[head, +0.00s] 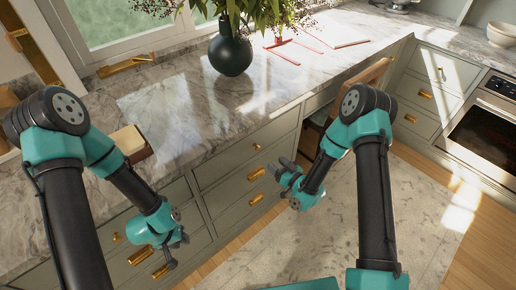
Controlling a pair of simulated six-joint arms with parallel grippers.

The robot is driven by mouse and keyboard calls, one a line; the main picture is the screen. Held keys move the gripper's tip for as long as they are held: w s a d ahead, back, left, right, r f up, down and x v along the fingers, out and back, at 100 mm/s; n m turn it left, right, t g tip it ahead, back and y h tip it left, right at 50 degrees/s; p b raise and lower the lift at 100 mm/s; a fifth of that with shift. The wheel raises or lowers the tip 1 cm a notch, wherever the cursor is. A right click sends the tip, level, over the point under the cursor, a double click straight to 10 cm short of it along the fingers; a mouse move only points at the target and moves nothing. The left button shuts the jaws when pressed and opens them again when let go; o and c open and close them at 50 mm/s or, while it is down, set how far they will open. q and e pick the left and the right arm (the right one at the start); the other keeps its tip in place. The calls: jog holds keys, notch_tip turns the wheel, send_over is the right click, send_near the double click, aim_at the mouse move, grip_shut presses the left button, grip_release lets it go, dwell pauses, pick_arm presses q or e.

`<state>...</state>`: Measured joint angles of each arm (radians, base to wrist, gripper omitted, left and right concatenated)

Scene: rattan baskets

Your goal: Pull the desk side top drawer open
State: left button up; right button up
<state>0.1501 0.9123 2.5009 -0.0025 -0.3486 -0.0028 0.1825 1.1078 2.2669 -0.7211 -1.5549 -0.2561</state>
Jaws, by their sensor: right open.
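A grey-green drawer stack stands under the marble counter in the middle of the head view. Its top drawer (232,162) looks closed and has a small brass handle (257,147). Lower drawers with brass handles (256,173) sit below it. I cannot tell for certain which drawer is the desk side one. My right gripper (279,166) is open and empty, in front of this stack, right of the handles and apart from them. My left gripper (179,251) appears open and empty, in front of the left drawers (197,240), whose brass handles (140,255) are partly behind it.
A dark vase (230,54) with a plant stands on the marble counter (180,105). A wooden piece (371,72) stands by an opening behind my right arm. An oven (485,125) is at the right. The patterned floor rug (310,245) is clear.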

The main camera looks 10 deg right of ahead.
aim_at(259, 149)
jog(key=x, duration=1.2)
grip_shut()
dwell(0.3)
